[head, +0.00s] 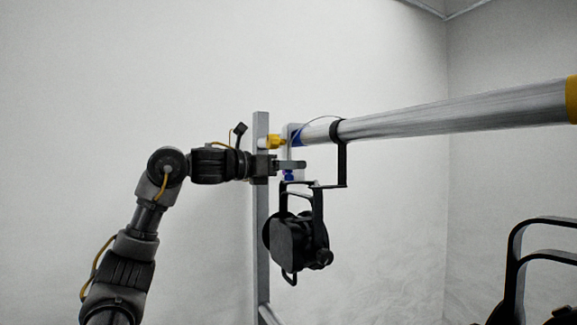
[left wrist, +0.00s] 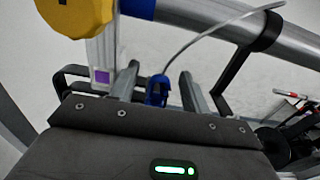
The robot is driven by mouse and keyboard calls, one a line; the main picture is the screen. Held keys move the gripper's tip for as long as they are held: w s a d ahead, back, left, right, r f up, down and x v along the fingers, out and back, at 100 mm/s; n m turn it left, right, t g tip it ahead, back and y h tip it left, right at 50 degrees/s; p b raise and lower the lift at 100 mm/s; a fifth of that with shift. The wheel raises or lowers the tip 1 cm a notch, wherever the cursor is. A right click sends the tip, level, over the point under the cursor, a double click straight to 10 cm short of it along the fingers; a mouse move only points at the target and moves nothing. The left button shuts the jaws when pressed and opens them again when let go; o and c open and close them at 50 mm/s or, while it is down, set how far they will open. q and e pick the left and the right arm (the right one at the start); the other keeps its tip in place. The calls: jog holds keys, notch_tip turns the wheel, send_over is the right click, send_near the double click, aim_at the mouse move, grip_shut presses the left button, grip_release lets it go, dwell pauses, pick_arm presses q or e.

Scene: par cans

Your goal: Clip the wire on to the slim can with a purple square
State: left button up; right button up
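A black can (head: 297,243) hangs by a black yoke and hook from the metal bar. A thin wire (head: 318,118) loops over the bar; it shows as a grey cord in the left wrist view (left wrist: 212,33). A blue clip (left wrist: 158,90) is at its lower end, also seen small in the head view (head: 289,175). My left gripper (head: 290,167) is beside the post, above the can. Its two fingers (left wrist: 160,88) are apart, with the blue clip between them and gaps visible on both sides. A purple square (left wrist: 101,76) shows on a pale surface left of the fingers.
The metal bar (head: 450,112) runs right from an upright post (head: 262,225). A yellow knob (head: 272,142) and a blue band (head: 296,137) are at its left end. Another black curved frame (head: 517,265) stands at lower right.

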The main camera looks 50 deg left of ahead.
pick_arm(q)
jog(key=b+v, duration=0.2)
jog(key=v, duration=0.8)
jog(key=shift+s, duration=0.3)
